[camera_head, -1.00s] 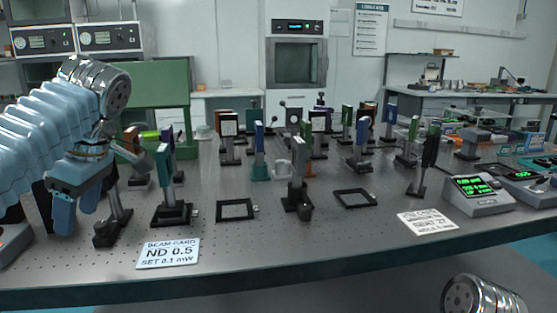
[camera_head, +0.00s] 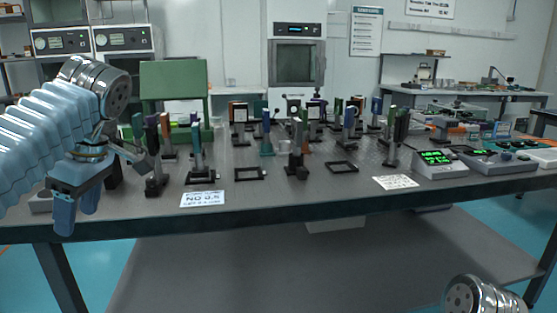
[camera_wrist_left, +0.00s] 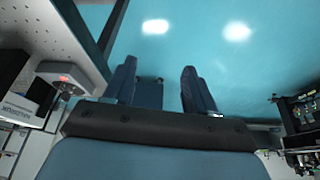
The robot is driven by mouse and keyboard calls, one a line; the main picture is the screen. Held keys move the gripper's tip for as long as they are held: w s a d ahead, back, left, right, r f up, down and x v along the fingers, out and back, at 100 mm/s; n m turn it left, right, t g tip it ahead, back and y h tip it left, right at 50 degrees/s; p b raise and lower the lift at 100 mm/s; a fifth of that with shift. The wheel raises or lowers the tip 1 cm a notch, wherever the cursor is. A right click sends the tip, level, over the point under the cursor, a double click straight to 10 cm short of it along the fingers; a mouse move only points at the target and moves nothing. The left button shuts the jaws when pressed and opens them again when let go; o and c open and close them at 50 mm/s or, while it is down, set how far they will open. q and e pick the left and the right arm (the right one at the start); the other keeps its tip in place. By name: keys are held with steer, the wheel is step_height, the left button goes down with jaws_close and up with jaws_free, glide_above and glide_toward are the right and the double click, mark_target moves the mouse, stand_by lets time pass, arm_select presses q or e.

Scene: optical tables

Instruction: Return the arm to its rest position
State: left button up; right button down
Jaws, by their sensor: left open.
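My left gripper (camera_head: 77,214) hangs at the left of the head view, just off the near left edge of the optical table (camera_head: 330,208), with its blue fingers pointing down. In the left wrist view its two fingers (camera_wrist_left: 164,90) are apart, with only blue floor between them, so it is open and empty. My left arm, in a pale blue ribbed sleeve, comes in from the left. A metal part of my other arm shows at the lower right of the head view; its gripper is out of the frame.
Several optic mounts (camera_head: 295,150) crowd the table. A beam card (camera_head: 203,198) and another card (camera_head: 396,182) lie near the front edge. A green-display meter (camera_head: 436,163) stands at the right. In the left wrist view, a device with a red light (camera_wrist_left: 66,76) sits at the left. The front floor is clear.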

arm_select(q)
steer(key=w+d+f+m+h, duration=0.1)
steer(key=w+d+f+m, duration=0.3)
steer(key=f, duration=0.4)
steer(key=w+d+f+m, duration=0.25)
steer(key=w+f, duration=0.35)
steer(key=f, duration=0.3)
steer(key=w+d+f+m+h, duration=0.1)
steer(key=d+f+m+h, duration=0.2)
steer(key=f, duration=0.6)
steer(key=w+d+f+m, duration=0.1)
steer(key=d+f+m, duration=0.25)
steer(key=f, duration=0.55)
steer(key=s+d+f+m+h, duration=0.1)
steer(key=s+d+f, duration=0.15)
steer(key=f, duration=0.35)
steer(key=s+d+f+m+h, duration=0.1)
steer(key=s+d+f+h, duration=0.15)
steer(key=f, duration=0.35)
steer(key=s+d+f+m, duration=0.1)
steer(key=s+d+f, duration=0.2)
steer(key=s+f, duration=0.4)
steer(key=s+d+f+m+h, duration=0.1)
steer(key=s+d+f, duration=0.2)
steer(key=s+f, duration=0.5)
steer(key=shift+s+t, duration=0.4)
steer(key=shift+s, duration=0.65)
steer(key=shift+h, duration=0.25)
